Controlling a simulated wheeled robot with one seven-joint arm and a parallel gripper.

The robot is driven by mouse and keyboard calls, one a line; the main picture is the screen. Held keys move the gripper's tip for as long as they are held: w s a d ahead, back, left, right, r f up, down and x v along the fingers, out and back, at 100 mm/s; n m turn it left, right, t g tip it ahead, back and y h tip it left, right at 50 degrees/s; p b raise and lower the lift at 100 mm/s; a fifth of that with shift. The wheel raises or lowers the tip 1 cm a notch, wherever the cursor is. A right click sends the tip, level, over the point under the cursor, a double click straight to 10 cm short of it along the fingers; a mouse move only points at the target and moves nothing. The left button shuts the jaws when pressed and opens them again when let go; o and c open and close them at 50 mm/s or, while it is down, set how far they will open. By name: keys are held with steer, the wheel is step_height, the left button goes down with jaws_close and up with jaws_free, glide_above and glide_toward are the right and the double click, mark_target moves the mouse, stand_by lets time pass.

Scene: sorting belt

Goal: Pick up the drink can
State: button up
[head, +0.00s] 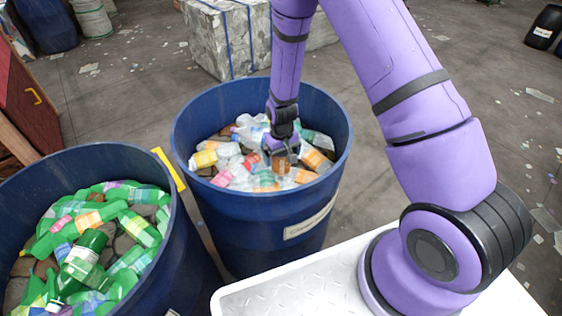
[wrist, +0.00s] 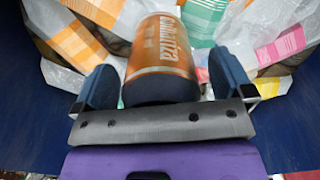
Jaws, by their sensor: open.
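The drink can (wrist: 163,60) is orange with white lettering. In the wrist view it lies between the two dark blue fingers of my gripper (wrist: 160,88), with its near end close to the palm. The fingers are open, and a gap shows on each side of the can. In the head view my gripper (head: 281,150) points down into the far blue barrel (head: 262,205), and the orange can (head: 280,165) shows just below it. The far end of the can is among the bottles, and what it rests on is hidden.
Clear and coloured plastic bottles (head: 236,172) surround the can inside the barrel, whose wall rises around my gripper. A second blue barrel (head: 185,265) with green bottles (head: 85,255) stands at the left. A white ridged surface (head: 300,290) is in front.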

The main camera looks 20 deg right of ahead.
steer(key=c, duration=1)
steer(key=shift+r, duration=0.1)
